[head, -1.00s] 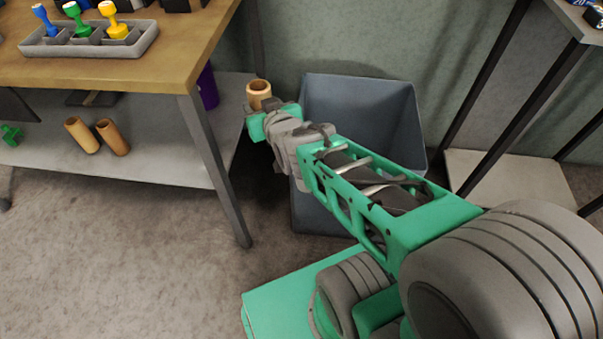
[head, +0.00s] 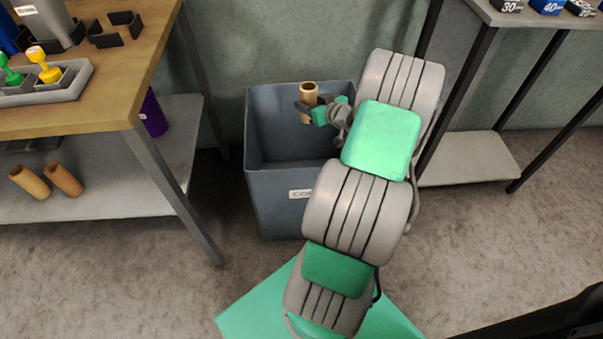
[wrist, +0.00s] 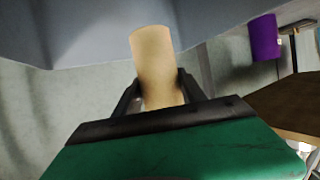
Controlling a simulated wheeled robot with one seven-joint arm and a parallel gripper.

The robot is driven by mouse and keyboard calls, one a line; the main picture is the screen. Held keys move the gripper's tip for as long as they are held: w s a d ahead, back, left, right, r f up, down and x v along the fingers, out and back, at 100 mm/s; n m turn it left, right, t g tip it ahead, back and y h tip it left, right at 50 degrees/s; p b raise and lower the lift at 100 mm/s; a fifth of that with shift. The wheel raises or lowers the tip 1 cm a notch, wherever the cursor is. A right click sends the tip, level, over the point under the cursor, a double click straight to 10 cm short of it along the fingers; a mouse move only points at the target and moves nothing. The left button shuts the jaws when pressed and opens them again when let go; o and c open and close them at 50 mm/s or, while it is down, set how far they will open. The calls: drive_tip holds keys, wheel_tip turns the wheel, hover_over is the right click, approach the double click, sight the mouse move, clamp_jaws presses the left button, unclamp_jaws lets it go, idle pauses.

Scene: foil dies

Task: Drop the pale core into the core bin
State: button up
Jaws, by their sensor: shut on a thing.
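The pale core (head: 308,92) is a short tan tube, held upright in my gripper (head: 312,108). In the head view the core shows over the opening of the core bin (head: 265,190), a grey-blue bin with a partly hidden label on its front. Whether the core is above the rim or slightly inside cannot be told. In the wrist view, the core (wrist: 156,62) stands between the two dark fingers of my gripper (wrist: 160,95), which are shut on it. A grey-blue surface fills the top of the wrist view. My arm hides the bin's right side.
Two brown cores (head: 48,181) lie on the lower shelf (head: 120,200) of the wooden table (head: 120,90) at left. A purple cylinder (head: 153,115) stands there too. A grey rack (head: 500,155) with dark legs stands right of the bin. A curtain hangs behind.

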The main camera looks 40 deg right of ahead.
drive_tip(key=shift+s+d+f+b, duration=0.1)
drive_tip(key=shift+f+b, duration=1.45)
drive_tip(key=shift+f, duration=1.5)
drive_tip(key=o, duration=1.4)
drive_tip(key=shift+o, duration=0.2)
drive_tip(key=p+v, duration=0.2)
drive_tip(key=v, duration=0.5)
drive_tip(key=shift+s+r, duration=0.2)
drive_tip(key=shift+s, duration=0.15)
